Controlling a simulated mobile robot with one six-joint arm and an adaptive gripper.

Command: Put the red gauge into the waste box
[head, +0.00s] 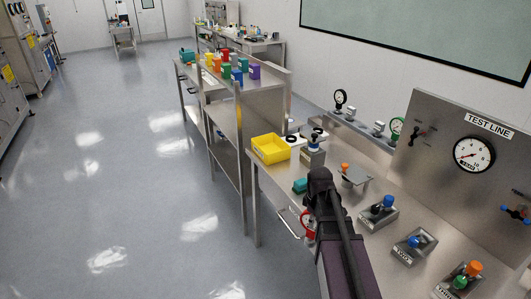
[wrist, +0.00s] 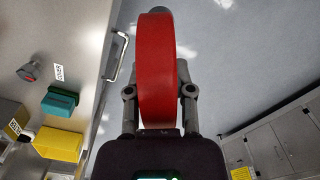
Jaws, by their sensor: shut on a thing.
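The red gauge (wrist: 157,65) is seen edge-on in the wrist view, upright between the two fingers of my gripper (wrist: 160,100). My gripper is shut on it and holds it beyond the bench edge, over the floor. In the head view the red gauge (head: 307,222) shows partly at the left of my arm, beside the front edge of the bench; my arm hides the rest and the fingers. A yellow open box (head: 270,149) stands at the far left end of the bench. It also shows in the wrist view (wrist: 58,144). I cannot read any waste label on it.
Several labelled valve blocks (head: 414,246) and the test line panel (head: 470,130) are at right. A bench handle (wrist: 119,60) is close to the gauge. Floor at left is clear.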

